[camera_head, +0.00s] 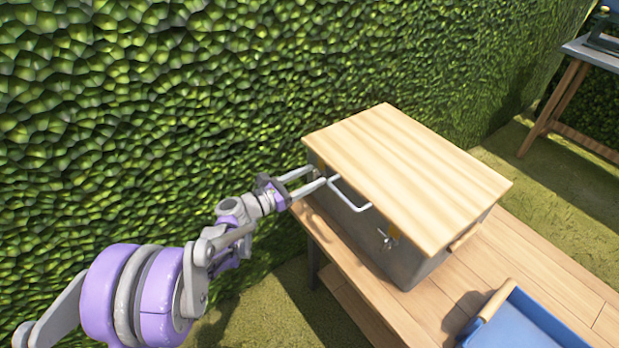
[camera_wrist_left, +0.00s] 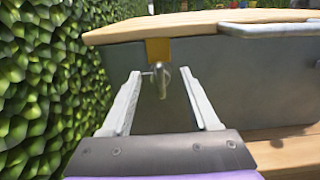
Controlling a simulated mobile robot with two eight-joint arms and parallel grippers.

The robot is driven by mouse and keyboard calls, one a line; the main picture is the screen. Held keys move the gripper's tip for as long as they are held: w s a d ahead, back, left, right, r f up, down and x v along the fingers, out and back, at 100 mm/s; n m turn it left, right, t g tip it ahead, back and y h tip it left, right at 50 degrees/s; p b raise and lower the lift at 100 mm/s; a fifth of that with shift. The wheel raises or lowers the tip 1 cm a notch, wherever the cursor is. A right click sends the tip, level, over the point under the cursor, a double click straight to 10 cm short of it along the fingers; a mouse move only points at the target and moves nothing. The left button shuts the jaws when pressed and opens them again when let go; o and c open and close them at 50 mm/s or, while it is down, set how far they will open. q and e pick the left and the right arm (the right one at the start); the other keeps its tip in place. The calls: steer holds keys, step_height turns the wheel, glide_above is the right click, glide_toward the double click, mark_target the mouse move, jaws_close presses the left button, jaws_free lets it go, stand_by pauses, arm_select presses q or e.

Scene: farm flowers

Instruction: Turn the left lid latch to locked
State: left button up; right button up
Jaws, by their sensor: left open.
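A grey metal box with a pale wooden lid (camera_head: 405,170) stands on a wooden table. In the left wrist view, the left latch (camera_wrist_left: 161,82) is a small metal knob on the box's front, under a yellow plate (camera_wrist_left: 158,50) below the lid (camera_wrist_left: 190,22). My left gripper (camera_head: 320,175) is at the left end of the box front, open. In the wrist view its fingers are on either side of the latch, with gaps visible; contact is not apparent. The left latch is hard to make out in the head view. My right gripper is out of view.
A metal handle (camera_head: 349,199) sticks out from the lid's front edge, just right of my left gripper. A second latch (camera_head: 387,239) is farther right. A blue tray (camera_head: 520,322) lies on the table (camera_head: 485,255). A green hedge (camera_head: 150,110) rises behind and to the left.

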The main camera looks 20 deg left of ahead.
arm_select(q)
jaws_close()
stand_by(0.3)
steer(key=shift+m, duration=0.3)
steer(key=m+p, duration=0.1)
steer(key=m, duration=0.2)
steer(key=shift+s+d+m, duration=0.1)
steer(key=shift+m, duration=0.2)
steer(key=m, duration=0.4)
steer(key=shift+m+p, duration=0.3)
steer(key=shift+p, duration=0.05)
steer(key=m, duration=0.4)
steer(key=shift+d+f+m+p, duration=0.1)
steer(key=shift+m+p, duration=0.2)
steer(key=shift+s+f+m+p, duration=0.15)
steer(key=shift+m+p, duration=0.2)
steer(key=shift+m, duration=1.85)
